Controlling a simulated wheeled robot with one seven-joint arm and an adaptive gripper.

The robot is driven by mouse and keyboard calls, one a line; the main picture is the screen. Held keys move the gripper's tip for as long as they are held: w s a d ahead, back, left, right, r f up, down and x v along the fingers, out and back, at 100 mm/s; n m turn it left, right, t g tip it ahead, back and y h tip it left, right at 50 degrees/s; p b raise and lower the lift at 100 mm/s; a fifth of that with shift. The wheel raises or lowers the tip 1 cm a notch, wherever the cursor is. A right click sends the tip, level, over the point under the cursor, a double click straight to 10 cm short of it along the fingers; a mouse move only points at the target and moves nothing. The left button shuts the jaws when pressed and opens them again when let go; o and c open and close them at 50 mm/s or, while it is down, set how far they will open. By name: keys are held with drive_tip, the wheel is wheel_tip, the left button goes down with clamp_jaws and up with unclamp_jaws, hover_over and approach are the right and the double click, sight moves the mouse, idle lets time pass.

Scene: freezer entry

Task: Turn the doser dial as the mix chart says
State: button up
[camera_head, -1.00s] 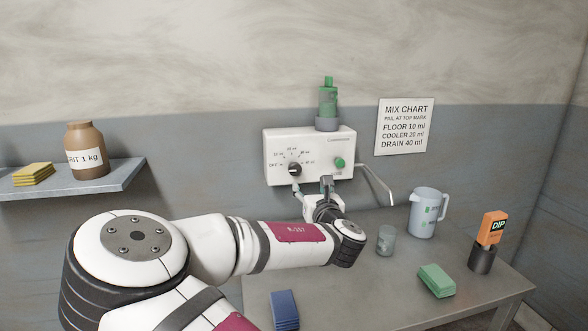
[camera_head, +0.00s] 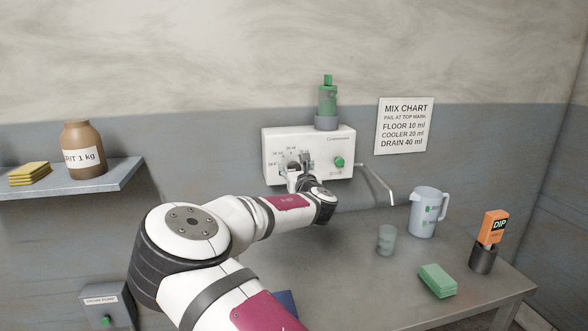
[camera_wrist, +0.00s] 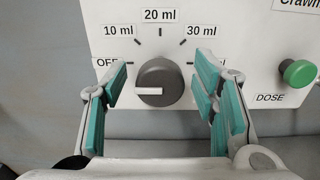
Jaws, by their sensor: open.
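The doser (camera_head: 338,158) is a white box on the wall. Its dial is a dark grey knob (camera_wrist: 160,76) with a white pointer line aimed left, on the OFF side. The scale reads OFF, 10 ml, 20 ml and 30 ml; the label on the right is mostly hidden by a finger. My gripper (camera_wrist: 162,92) is open, with teal-padded fingers left and right of the dial, apart from it. In the head view my gripper (camera_head: 299,168) covers part of the dial. The mix chart (camera_head: 405,126) reads FLOOR 10 ml, COOLER 20 ml, DRAIN 40 ml, "pail at top mark".
A green DOSE button (camera_wrist: 299,73) sits right of the dial. A green bottle (camera_head: 327,101) stands on top and a spout (camera_head: 377,180) juts out at the right. On the table are a glass (camera_head: 386,240), jug (camera_head: 423,213), green sponge (camera_head: 437,281) and orange DIP tester (camera_head: 494,227).

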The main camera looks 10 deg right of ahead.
drive_tip(key=shift+w, duration=0.3)
drive_tip(key=c, duration=1.2)
drive_tip(key=shift+o, duration=0.2)
